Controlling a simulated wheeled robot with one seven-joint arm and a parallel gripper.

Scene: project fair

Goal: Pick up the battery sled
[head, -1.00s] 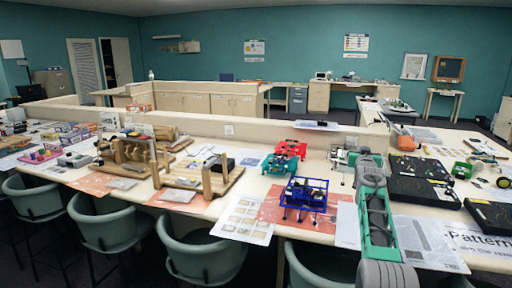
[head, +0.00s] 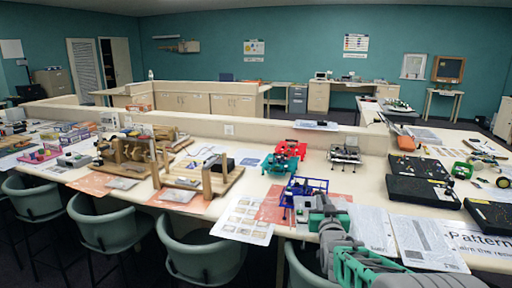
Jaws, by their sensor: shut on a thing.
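A blue open frame on thin legs (head: 297,186), with dark parts inside, stands on an orange mat near the table's front edge; I take the battery sled to be this frame or a part in it. My gripper (head: 304,208) reaches in from the lower right and is shut at the frame's near right side. My gripper and wrist cover that part of the frame and mat, so the exact grip point is hidden. I cannot tell any lift off the mat.
A similar red frame (head: 287,155) and a silver one (head: 345,154) stand behind. Wooden rigs (head: 208,178) are at left. Black cases (head: 422,189) and printed sheets (head: 425,240) lie at right. Green chairs (head: 203,258) line the front edge.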

